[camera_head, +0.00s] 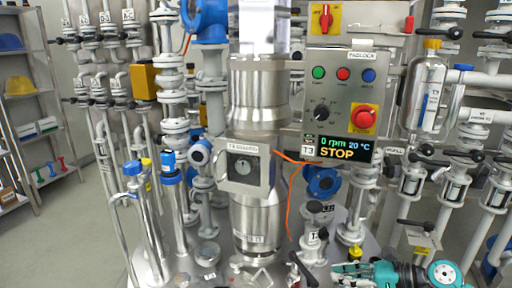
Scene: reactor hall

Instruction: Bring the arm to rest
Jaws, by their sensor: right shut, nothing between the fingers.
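My right gripper (340,275) shows at the bottom right edge, low in front of the reactor skid, with my teal and dark arm behind it to the right. Its fingers are shut and hold nothing. The lower part of the arm is cut off by the picture's edge. My left gripper is not in view.
A steel reactor column (258,95) stands in the middle, with a control panel (344,100) whose display (340,149) reads 0 rpm, 20 °C, STOP. Pipes and valves crowd both sides. A shelf (38,60) with helmets stands left; the floor (60,235) at lower left is clear.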

